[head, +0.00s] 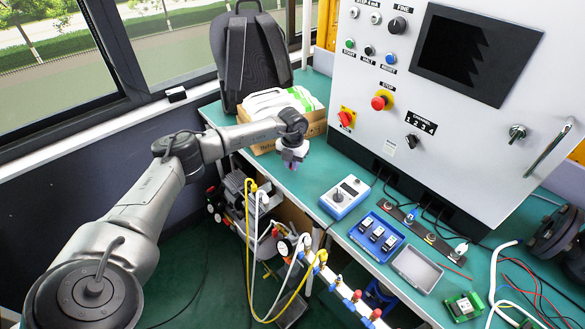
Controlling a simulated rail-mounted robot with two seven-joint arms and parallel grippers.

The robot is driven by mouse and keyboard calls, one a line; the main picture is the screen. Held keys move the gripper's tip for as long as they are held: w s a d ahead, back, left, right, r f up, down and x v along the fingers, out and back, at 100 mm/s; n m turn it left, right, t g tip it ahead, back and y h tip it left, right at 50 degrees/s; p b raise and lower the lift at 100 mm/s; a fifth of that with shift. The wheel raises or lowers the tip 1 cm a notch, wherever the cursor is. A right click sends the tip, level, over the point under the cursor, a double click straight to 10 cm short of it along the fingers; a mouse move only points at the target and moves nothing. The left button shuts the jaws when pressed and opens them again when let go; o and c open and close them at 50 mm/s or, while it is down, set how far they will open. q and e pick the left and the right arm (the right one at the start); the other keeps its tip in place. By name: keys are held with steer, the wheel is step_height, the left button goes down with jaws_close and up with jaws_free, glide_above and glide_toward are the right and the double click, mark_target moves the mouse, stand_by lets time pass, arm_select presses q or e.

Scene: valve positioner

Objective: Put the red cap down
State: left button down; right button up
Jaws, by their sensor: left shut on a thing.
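My left gripper (292,157) hangs pointing down over the left edge of the green bench (307,186), in front of the cardboard box. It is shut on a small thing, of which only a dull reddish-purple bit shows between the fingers. I take this for the red cap, but it is mostly hidden and too small to make out well. Below and to the right, a white pipe manifold (335,282) with red and blue fittings runs along the bench's front side. My right gripper is not in view.
A cardboard box (262,146) with white packs stands behind the gripper, by a backpack (249,55). A control box (345,196), blue tray (377,236) and grey tray (417,268) lie on the bench. A large cabinet (370,130) bounds the back. Bench between box and control box is clear.

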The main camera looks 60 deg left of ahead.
arm_select(q)
steer(key=shift+f, duration=1)
steer(key=shift+f, duration=0.1)
steer(key=c, duration=1.1)
jaws_free()
step_height(320, 180, up, 11)
steer(key=p, duration=0.2)
steer(key=shift+p, duration=0.35)
steer(key=shift+r, duration=0.65)
